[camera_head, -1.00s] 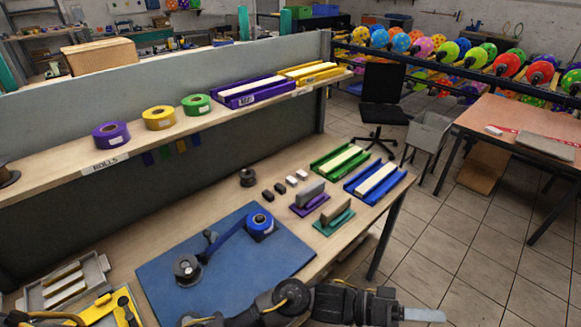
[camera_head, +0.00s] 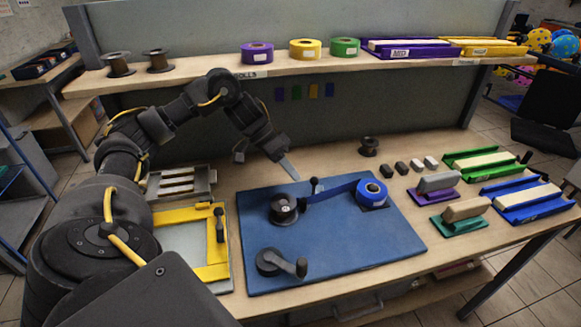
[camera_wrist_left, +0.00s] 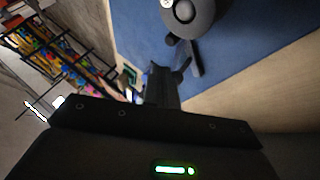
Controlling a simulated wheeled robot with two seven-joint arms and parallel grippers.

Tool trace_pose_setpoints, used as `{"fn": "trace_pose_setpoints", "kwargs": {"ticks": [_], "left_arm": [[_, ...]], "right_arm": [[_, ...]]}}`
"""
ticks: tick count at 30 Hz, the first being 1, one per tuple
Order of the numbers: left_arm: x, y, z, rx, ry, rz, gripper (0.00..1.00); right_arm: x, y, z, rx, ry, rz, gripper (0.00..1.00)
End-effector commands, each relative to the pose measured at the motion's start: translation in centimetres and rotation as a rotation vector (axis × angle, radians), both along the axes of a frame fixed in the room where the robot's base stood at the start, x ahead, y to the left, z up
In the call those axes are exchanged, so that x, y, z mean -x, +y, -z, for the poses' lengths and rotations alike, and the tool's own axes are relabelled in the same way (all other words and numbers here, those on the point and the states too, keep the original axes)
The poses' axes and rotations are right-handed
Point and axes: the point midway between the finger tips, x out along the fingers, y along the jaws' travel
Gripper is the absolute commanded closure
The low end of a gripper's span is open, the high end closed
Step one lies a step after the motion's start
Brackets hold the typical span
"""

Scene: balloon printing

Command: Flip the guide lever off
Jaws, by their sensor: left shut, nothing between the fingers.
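The guide lever (camera_head: 314,186) is a small dark lever with a round knob, standing at the back of the blue board (camera_head: 390,235). It is beside a dark spool (camera_head: 284,208), where a blue ribbon (camera_head: 330,190) runs from a blue roll (camera_head: 372,192). My right gripper is out of view.
A crank (camera_head: 282,264) stands at the board's front. A yellow frame (camera_head: 190,272) and a grey tray (camera_head: 181,184) lie to the left. Purple (camera_head: 433,197) and green (camera_head: 461,225) stamp blocks stand to the right. A shelf (camera_head: 215,78) with rolls runs behind.

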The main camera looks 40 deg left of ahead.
Motion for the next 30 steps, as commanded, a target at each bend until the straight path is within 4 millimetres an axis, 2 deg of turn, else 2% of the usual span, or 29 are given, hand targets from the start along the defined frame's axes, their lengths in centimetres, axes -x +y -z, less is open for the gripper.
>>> {"fn": "trace_pose_setpoints", "kwargs": {"ticks": [1,3,9,20,30], "left_arm": [[0.5,1.8,-0.1,-0.028,-0.001,-0.028,1.00],[1.1,3.4,-0.8,-0.052,0.004,-0.054,1.00],[1.8,4.9,-1.5,-0.072,0.009,-0.080,1.00],[1.6,4.5,-0.9,-0.072,0.011,-0.078,1.00],[0.3,1.5,3.3,-0.070,0.012,-0.077,1.00]], "right_arm": [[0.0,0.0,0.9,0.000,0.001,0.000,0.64],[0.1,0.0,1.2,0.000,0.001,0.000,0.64],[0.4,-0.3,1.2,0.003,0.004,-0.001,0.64],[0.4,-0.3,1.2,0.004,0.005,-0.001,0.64],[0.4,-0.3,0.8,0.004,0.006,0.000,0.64]]}}
